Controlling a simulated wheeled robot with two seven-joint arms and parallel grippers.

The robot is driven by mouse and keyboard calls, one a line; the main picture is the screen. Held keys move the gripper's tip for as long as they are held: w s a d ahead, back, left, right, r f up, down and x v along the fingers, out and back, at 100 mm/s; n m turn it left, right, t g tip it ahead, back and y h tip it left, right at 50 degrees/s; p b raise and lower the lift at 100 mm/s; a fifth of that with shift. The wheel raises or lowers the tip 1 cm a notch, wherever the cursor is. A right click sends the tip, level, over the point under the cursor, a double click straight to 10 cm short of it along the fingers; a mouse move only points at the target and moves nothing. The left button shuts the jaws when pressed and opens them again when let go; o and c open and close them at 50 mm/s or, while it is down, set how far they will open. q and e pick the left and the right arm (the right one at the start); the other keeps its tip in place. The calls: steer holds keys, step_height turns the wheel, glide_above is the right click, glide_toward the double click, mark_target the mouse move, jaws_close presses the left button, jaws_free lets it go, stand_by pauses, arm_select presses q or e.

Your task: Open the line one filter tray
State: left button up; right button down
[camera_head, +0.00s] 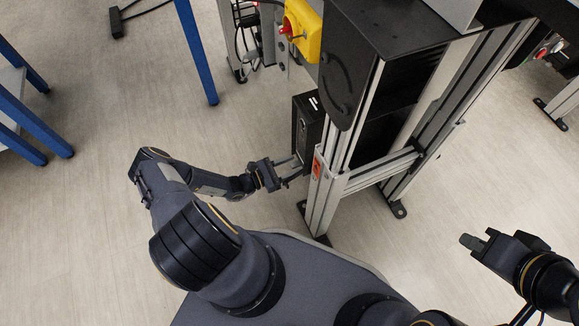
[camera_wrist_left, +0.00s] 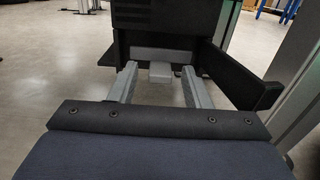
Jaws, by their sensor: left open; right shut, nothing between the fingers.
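A black box (camera_head: 308,118) with a white mark on its top is mounted on the conveyor frame in the head view. I take it to be the filter tray unit. In the left wrist view, a small grey block-shaped handle (camera_wrist_left: 160,72) sticks out from a grey strip (camera_wrist_left: 175,54) on its dark front. My left gripper (camera_head: 295,172) is open at the box's lower front. In the left wrist view its two fingers (camera_wrist_left: 160,85) stand on either side of the handle, with visible gaps. My right gripper (camera_head: 475,241) is shut and empty, away at the right.
The aluminium conveyor leg (camera_head: 322,205) stands right beside my left gripper. In the left wrist view a dark panel (camera_wrist_left: 232,78) rises close to the right finger. A yellow switch box (camera_head: 304,30) is above. Blue-legged tables (camera_head: 196,50) stand to the left. Open floor lies left of my left arm.

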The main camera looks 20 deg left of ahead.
arm_select(q)
jaws_close()
steer(key=v, duration=0.7)
steer(key=shift+s+a+b, duration=0.15)
steer(key=shift+s+b, duration=0.1)
steer(key=shift+b, duration=0.1)
jaws_free()
steer(key=p+v, duration=0.1)
steer(key=v, duration=0.6)
steer(key=shift+s+a, duration=0.3)
stand_by(0.3)
